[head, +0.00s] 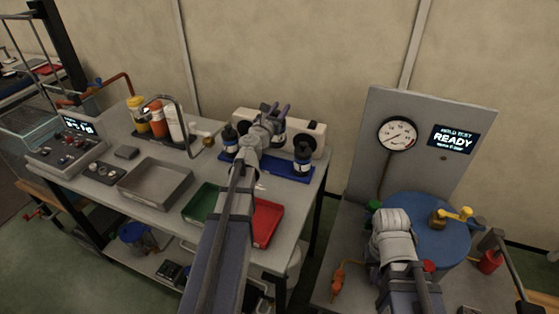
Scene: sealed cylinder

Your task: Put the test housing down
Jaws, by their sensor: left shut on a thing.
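My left gripper (277,112) reaches over the back of the blue rack (262,166) on the left bench. It is shut on the test housing (280,138), which I take to be the dark cylinder with a pale band just behind it. The wrist hides most of this cylinder, so I cannot tell whether its base touches the rack. Similar dark cylinders stand upright at the rack's left end (229,138) and right end (303,157). My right gripper (390,220) is at the left edge of the round blue fixture (430,250); its fingertips are not clear.
A white block with dark round openings (315,132) stands behind the rack. A green tray (202,204), a red tray (266,222) and an empty grey tray (155,183) lie in front. A gauge panel (412,105) reading READY stands behind the fixture.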

